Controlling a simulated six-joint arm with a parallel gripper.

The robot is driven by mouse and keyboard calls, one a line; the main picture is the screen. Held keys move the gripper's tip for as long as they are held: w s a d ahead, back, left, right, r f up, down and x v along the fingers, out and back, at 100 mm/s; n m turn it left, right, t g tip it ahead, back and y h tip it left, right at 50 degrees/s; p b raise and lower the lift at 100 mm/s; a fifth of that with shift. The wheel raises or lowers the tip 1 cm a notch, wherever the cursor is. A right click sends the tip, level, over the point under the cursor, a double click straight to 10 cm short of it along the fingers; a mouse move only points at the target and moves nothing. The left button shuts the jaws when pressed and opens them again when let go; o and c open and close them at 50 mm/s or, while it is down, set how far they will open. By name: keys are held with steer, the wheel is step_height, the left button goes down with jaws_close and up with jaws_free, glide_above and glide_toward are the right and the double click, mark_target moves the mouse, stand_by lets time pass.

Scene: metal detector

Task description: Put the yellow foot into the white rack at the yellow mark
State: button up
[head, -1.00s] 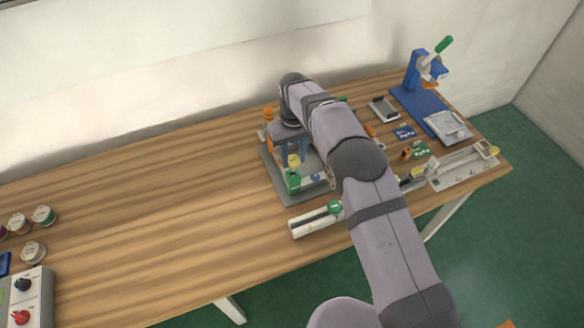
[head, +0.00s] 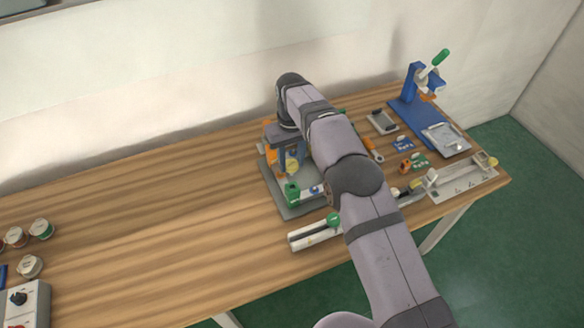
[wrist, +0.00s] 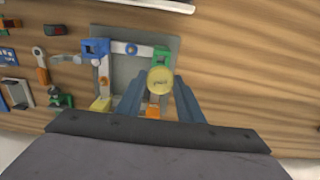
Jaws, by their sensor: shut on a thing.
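My gripper (wrist: 158,88) is shut on the yellow foot (wrist: 160,80), a round yellow disc between its two blue-grey fingers. The foot also shows in the head view (head: 291,165) below my wrist. They are over a grey plate (wrist: 134,68) that carries white bars (wrist: 103,73) with coloured blocks: a blue block (wrist: 96,47), a green block (wrist: 161,53), a yellow block (wrist: 100,104) and an orange block (wrist: 152,113) partly hidden by the fingers. The foot overlaps the lower edge of the green block in the wrist view. Whether it touches anything is unclear. I cannot identify the white rack's yellow mark.
A long white bar with a green knob (head: 333,219) lies at the table's front edge.

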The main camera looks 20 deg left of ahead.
mark_target(294, 169)
steer(key=shift+w+a+r, duration=0.1)
steer(key=shift+w+r, duration=0.05)
steer(key=shift+r, duration=0.25)
steer(key=shift+w+a+r, duration=0.1)
steer(key=shift+r, duration=0.3)
steer(key=shift+r+b, duration=0.3)
steer(key=shift+r, duration=0.35)
steer(key=shift+s+d+r, duration=0.25)
steer(key=shift+s+r, duration=0.05)
steer(key=shift+r, duration=0.15)
steer(key=shift+s+d+r+b, duration=0.15)
steer(key=shift+s+d+b, duration=0.25)
steer(key=shift+s+d, duration=0.25)
steer(key=s+d+f, duration=0.8)
steer(key=s+f, duration=0.1)
steer(key=f, duration=0.1)
steer(key=shift+s+b, duration=0.3)
steer(key=shift+b, duration=0.1)
steer(key=shift+f, duration=0.3)
